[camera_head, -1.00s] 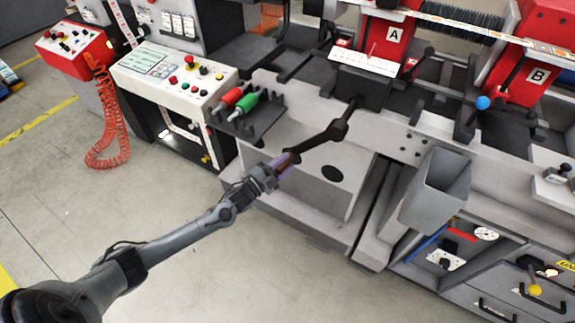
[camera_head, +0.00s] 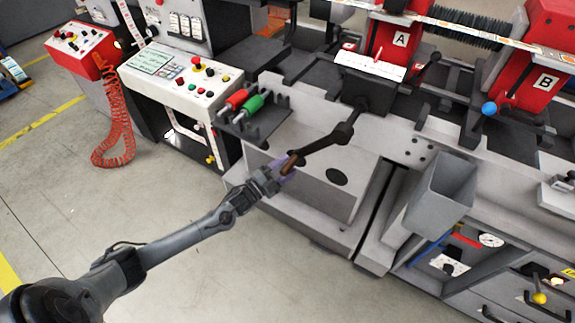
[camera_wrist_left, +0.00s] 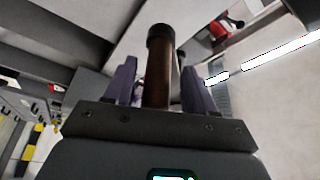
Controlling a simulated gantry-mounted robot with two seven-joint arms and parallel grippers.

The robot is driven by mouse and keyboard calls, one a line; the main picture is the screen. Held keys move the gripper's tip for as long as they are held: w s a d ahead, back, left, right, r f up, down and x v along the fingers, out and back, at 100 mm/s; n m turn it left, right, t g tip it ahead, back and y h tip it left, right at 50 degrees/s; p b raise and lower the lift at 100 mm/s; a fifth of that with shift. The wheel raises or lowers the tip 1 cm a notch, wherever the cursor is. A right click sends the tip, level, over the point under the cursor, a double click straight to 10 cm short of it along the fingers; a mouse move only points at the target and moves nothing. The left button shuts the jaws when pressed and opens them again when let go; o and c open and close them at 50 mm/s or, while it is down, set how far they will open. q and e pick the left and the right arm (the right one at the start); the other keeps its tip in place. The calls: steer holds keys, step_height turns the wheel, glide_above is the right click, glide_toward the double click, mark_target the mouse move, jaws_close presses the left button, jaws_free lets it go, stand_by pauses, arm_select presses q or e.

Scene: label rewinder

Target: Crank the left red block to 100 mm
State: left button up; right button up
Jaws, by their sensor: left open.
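The left red block, marked A (camera_head: 401,40), stands on the machine's rail behind a white scale plate (camera_head: 370,66) with a thin red pointer. The scale reading is too small to make out. Below it, a dark crank arm (camera_head: 325,142) slants down and left to a brown handle (camera_head: 291,163). My left gripper (camera_head: 284,169) is at this handle, open. In the left wrist view the handle (camera_wrist_left: 158,75) with its black end stands between the two purple fingers, with a gap visible on each side. My right gripper is not in view.
Red block B (camera_head: 543,82) and a blue knob (camera_head: 489,109) are at the right. A grey bin (camera_head: 440,190) hangs on the machine front. Green (camera_head: 250,104) and red-handled tools rest on a bracket left of the crank. Floor in front is clear.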

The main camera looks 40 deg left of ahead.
arm_select(q)
steer(key=p+v, duration=0.1)
steer(key=v, duration=0.8)
steer(key=shift+s+a, duration=0.15)
steer(key=shift+s, duration=0.15)
steer(key=shift+f, duration=0.1)
